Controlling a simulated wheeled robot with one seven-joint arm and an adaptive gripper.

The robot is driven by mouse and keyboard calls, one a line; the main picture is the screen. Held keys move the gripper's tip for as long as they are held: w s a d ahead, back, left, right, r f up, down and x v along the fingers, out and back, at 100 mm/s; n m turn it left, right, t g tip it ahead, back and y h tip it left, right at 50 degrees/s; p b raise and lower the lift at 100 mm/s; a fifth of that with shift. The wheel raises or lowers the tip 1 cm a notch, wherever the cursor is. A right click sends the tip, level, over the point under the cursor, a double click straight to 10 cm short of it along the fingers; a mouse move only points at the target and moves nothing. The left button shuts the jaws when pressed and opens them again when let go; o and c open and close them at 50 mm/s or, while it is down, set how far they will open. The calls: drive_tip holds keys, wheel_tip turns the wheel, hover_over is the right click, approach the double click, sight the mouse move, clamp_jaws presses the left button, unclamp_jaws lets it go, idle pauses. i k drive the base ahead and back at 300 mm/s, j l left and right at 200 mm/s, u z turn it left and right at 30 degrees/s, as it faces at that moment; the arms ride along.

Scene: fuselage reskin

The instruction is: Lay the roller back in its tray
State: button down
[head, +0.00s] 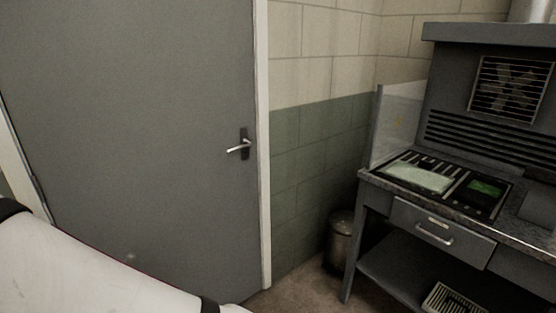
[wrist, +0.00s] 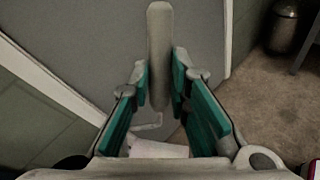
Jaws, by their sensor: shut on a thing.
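My gripper (wrist: 160,85) shows in the wrist view with green pads on both fingers. It is shut on the roller (wrist: 159,40), whose pale grey rounded handle sticks out past the fingertips. A thin bent rod and a whitish piece (wrist: 158,149) show between the fingers nearer the palm; they look like the roller's frame and sleeve, partly hidden. The gripper is not visible in the head view. I cannot clearly make out the roller's tray in either view.
A grey door (head: 150,120) with a lever handle (head: 239,148) fills the left. A metal bin (head: 341,240) stands beside the grey workbench (head: 410,222) at right. On its top lie dark panels with a pale pad (head: 420,177); a slatted item (head: 452,301) is below. Some floor is clear.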

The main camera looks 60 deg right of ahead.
sight(488, 196)
drive_tip(key=k+z, duration=0.15)
drive_tip(key=z, duration=0.25)
drive_tip(key=k+z, duration=0.15)
drive_tip(key=z, duration=0.25)
drive_tip(key=k+l+z, duration=0.1)
drive_tip(key=z, duration=0.35)
drive_tip(key=k+l+z, duration=0.1)
drive_tip(key=z, duration=0.3)
